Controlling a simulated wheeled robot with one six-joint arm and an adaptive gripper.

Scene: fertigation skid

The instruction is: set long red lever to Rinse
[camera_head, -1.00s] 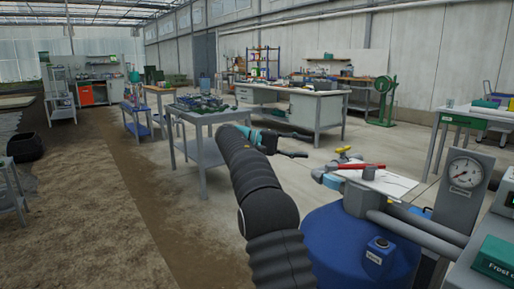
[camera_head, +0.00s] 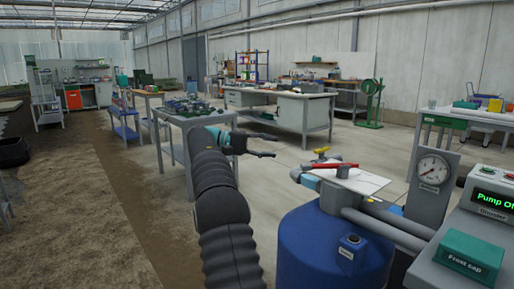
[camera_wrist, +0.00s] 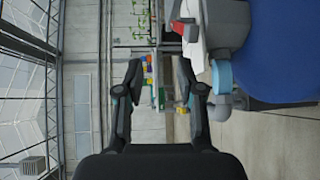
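The long red lever (camera_head: 336,166) lies roughly level across the top of a pale plate (camera_head: 362,184) above the blue tank, right of centre in the head view. A dark round hub sits at its middle. No position lettering is readable on the plate. Part of the red lever (camera_wrist: 178,28) also shows at the top of the wrist view, beyond the right finger. My gripper (camera_head: 268,145) is left of the lever in the head view, apart from it. In the wrist view my gripper (camera_wrist: 160,78) is open and empty, its two fingers well apart.
A short yellow handle (camera_head: 321,152) sits just behind the red lever. Grey pipes, a pressure gauge (camera_head: 433,170) and a green-lit display (camera_head: 495,200) stand to the right. The blue tank (camera_head: 325,255) is below. A cluttered table (camera_head: 190,115) stands behind my arm; open floor lies between.

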